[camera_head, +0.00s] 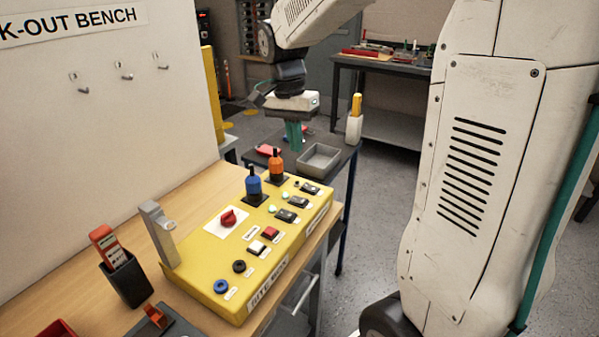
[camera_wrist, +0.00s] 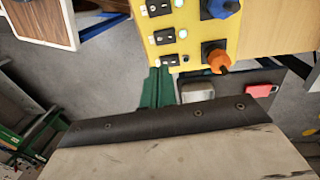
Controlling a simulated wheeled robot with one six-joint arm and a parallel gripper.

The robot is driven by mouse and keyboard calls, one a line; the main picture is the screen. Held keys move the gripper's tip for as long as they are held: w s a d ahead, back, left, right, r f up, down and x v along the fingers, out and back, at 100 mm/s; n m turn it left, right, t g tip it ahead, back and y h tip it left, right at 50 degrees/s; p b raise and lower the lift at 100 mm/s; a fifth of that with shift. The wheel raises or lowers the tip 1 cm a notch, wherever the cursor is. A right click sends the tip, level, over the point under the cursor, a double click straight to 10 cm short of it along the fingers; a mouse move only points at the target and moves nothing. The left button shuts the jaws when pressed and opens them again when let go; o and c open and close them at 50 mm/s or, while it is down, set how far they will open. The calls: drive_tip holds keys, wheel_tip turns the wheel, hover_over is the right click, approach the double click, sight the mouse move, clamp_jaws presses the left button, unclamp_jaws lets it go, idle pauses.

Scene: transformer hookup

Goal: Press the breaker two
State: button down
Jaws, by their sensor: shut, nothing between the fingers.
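A yellow control panel (camera_head: 205,265) lies on the wooden bench. Three dark rocker breakers stand in a row along its right part: a far one (camera_head: 310,188), a middle one (camera_head: 298,201) and a near one (camera_head: 286,215). Their number labels are too small to read. In the wrist view the breakers show at the top, with the middle one (camera_wrist: 165,36) above my fingertips. My gripper (camera_head: 293,146) points down with green fingers, beyond the panel's far end and apart from it. Its fingers (camera_wrist: 158,72) are together and empty.
A blue handle (camera_head: 253,183) and an orange handle (camera_head: 275,165) stand up from the panel beside the breakers. A dark side table with a grey tray (camera_head: 319,158) is beyond it. A grey post (camera_head: 158,235) rises at the panel's left.

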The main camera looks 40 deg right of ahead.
sight(302, 200)
drive_tip(key=f, duration=0.4)
drive_tip(key=s+f, duration=0.1)
drive_tip(key=f, duration=0.8)
drive_tip(key=shift+s+d+f, duration=0.25)
drive_tip(key=shift+d, duration=0.1)
drive_tip(key=shift+a, duration=0.1)
